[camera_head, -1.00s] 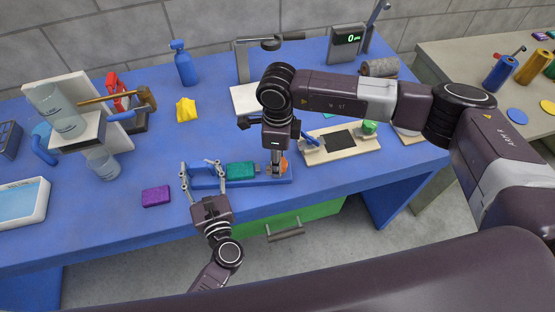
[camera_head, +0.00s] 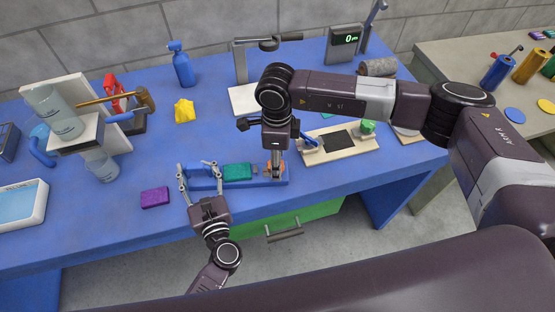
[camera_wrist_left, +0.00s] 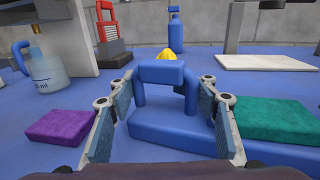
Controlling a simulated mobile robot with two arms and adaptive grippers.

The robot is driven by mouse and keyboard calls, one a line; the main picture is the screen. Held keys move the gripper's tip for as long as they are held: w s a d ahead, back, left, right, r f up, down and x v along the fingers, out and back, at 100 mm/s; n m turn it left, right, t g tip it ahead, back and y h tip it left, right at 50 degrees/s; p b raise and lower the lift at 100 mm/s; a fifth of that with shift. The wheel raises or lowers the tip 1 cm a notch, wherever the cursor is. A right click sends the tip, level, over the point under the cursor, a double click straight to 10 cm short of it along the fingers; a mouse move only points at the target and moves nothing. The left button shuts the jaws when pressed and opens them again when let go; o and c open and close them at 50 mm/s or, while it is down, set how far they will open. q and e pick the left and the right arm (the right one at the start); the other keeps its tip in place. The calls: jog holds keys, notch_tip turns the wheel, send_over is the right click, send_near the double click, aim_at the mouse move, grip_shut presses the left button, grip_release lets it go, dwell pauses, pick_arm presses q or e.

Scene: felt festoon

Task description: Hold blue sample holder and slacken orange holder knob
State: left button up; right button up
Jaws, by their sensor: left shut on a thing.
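The blue sample holder (camera_head: 205,184) lies along the table's front edge, with a teal block (camera_head: 237,172) on it. In the left wrist view its upright blue loop (camera_wrist_left: 162,73) stands between the fingers of my left gripper (camera_wrist_left: 162,100). In the head view my left gripper (camera_head: 198,170) is at the holder's left end and shut on it. The orange knob (camera_head: 281,171) is at the holder's right end, largely hidden by my right gripper (camera_head: 276,168), which points down over it. The right fingertips are too small and covered to tell their opening.
A purple block (camera_head: 155,197) lies left of the holder. A cream board (camera_head: 343,150) with blue and green parts stands to the right, close to my right gripper. A white stand (camera_head: 245,99) is behind. Bottles and a hammer stand at the back left.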

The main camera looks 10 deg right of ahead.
notch_tip(320, 180, up, 12)
dwell(0.6)
jog(key=f+n, duration=0.1)
jog(key=f, duration=0.3)
jog(key=f+n, duration=0.1)
jog(key=f, duration=0.3)
jog(key=f+n, duration=0.1)
jog(key=f, duration=0.3)
jog(key=shift+s, duration=0.35)
